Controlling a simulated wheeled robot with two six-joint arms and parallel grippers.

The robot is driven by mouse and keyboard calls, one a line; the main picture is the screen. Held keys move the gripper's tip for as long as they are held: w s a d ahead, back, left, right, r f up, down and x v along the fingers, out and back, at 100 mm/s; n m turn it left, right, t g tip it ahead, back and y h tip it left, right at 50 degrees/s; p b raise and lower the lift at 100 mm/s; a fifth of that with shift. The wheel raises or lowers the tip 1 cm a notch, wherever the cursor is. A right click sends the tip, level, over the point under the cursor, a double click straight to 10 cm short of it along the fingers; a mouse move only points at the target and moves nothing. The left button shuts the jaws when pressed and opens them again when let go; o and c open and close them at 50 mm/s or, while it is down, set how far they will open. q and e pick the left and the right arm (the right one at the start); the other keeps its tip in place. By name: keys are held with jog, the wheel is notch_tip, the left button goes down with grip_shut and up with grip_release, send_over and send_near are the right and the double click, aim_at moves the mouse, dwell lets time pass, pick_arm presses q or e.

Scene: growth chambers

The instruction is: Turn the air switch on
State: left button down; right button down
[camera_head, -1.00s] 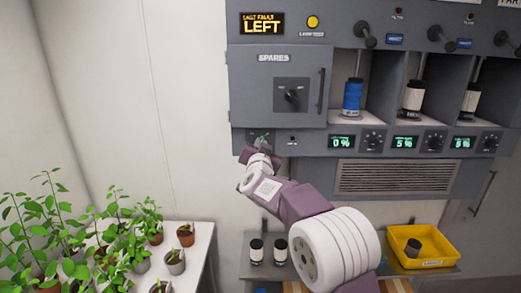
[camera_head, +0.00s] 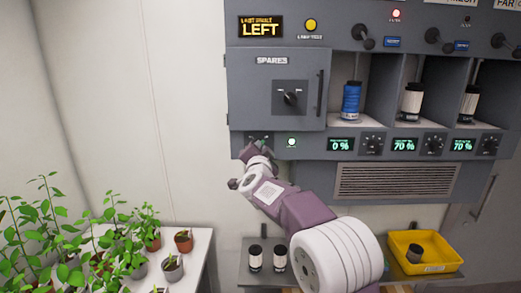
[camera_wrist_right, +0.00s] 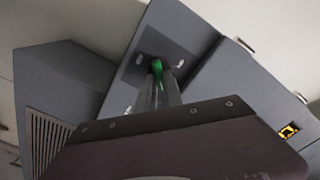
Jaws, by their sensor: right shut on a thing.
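The air switch, a small green-tipped lever (camera_wrist_right: 156,65), stands on a dark plate below the spares door. In the right wrist view my right gripper (camera_wrist_right: 160,92) has its fingers closed around the lever, with the green tip showing at their ends. In the head view the right gripper (camera_head: 257,148) is at the cabinet's lower left corner and mostly covers the switch. My left gripper is not in view.
The grey cabinet has a spares door (camera_head: 276,92) with a rotary knob (camera_head: 291,98). Displays read 0 %, 70 % (camera_head: 404,145) and 70 %. A red lamp (camera_head: 396,13) glows above. Potted plants (camera_head: 130,235) stand lower left; a yellow bin (camera_head: 425,252) lies lower right.

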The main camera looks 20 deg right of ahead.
jog(key=shift+a+f, duration=0.1)
jog(key=shift+f, duration=0.25)
jog(key=c, duration=1.6)
grip_release()
jog(key=shift+c, duration=0.2)
jog(key=shift+o, duration=0.8)
jog(key=shift+w, duration=0.2)
jog(key=b+v, duration=0.2)
jog(key=v, duration=0.6)
jog(key=shift+s+a, duration=0.2)
jog(key=shift+s, duration=0.15)
